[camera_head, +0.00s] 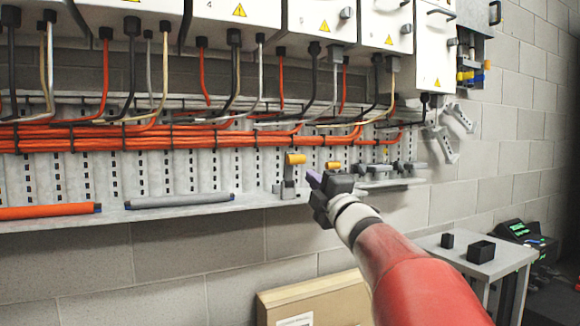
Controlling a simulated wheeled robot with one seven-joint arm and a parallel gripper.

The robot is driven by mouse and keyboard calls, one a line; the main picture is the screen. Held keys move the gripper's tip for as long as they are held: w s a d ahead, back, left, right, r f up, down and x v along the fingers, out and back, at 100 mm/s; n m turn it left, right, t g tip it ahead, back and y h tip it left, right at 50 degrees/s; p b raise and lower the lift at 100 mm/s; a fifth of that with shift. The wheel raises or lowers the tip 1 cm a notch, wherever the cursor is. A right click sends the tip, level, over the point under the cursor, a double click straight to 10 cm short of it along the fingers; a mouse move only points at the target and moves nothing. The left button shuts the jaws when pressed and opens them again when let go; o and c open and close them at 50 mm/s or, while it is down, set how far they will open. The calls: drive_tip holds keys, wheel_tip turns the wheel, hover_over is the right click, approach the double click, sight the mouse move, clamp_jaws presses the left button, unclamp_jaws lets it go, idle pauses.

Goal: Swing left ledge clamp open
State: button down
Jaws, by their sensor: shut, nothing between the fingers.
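The left ledge clamp (290,176) stands on the metal ledge (250,205), grey with an orange-yellow handle (296,158) at its top. A second clamp with an orange-yellow handle (333,166) is to its right, partly hidden behind my gripper. My red arm reaches in from the lower right.
An orange bar (45,211) and a grey bar (180,201) lie on the ledge to the left. Orange cables (200,137) run along the wall under white drive cabinets (240,12). A small table (470,262) with dark blocks and a cardboard box (315,300) stand below.

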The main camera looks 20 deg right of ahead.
sight(297, 158)
drive_tip(key=x, duration=0.6)
drive_tip(key=shift+p, duration=0.35)
drive_tip(key=shift+w+r, duration=0.55)
drive_tip(key=shift+r, duration=0.2)
drive_tip(key=shift+s+f, duration=0.1)
